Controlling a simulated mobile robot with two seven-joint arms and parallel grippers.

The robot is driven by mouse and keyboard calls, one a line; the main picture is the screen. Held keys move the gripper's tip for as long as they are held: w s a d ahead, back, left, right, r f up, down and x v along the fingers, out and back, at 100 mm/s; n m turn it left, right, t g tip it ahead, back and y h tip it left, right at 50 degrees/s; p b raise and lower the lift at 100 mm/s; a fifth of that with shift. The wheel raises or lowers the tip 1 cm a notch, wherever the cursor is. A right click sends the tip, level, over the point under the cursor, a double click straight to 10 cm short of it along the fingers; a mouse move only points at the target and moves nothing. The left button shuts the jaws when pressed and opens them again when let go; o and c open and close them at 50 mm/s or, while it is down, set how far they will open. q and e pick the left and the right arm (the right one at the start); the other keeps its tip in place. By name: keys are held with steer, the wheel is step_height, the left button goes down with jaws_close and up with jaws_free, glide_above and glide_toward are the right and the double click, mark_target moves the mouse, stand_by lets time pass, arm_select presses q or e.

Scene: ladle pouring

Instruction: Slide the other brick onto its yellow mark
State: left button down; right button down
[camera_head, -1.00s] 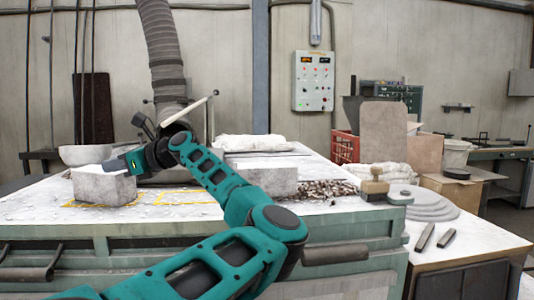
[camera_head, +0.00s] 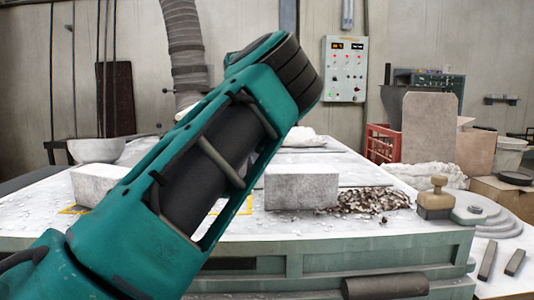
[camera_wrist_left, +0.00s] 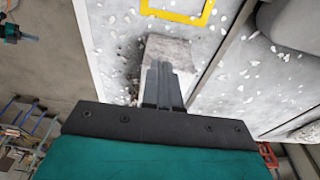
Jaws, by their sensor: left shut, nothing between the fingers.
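The left grey brick (camera_head: 97,184) stands within a yellow mark (camera_head: 72,210), partly covered by my left arm. The right grey brick (camera_head: 302,188) stands on the white table, to the right of a second yellow mark (camera_head: 246,206). My arm hides most of that mark. My left gripper is hidden in the head view. In the left wrist view its fingers (camera_wrist_left: 162,82) are shut and empty, pointing at a grey brick (camera_wrist_left: 168,46); I cannot tell whether they touch. A yellow outline (camera_wrist_left: 180,16) lies beyond that brick, apart from it. My right gripper is not in view.
Brown chips (camera_head: 372,200) lie beside the right brick. A wooden-handled block (camera_head: 435,200) stands near the table's right end. A white bowl (camera_head: 97,150) sits at the back left, and a grey hose (camera_head: 186,45) hangs behind my arm.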

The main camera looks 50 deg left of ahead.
mark_target(303, 170)
arm_select(q)
steer(key=w+d, duration=0.2)
steer(key=w+d+p, duration=0.1)
steer(key=w+d, duration=0.1)
steer(key=w, duration=0.1)
steer(key=w+d, duration=0.2)
steer(key=w, duration=0.1)
steer(key=shift+d+p, duration=0.2)
steer(key=shift+p, duration=0.15)
steer(key=shift+f, duration=0.5)
steer(key=shift+s+f, duration=0.15)
steer(key=shift+f, duration=0.25)
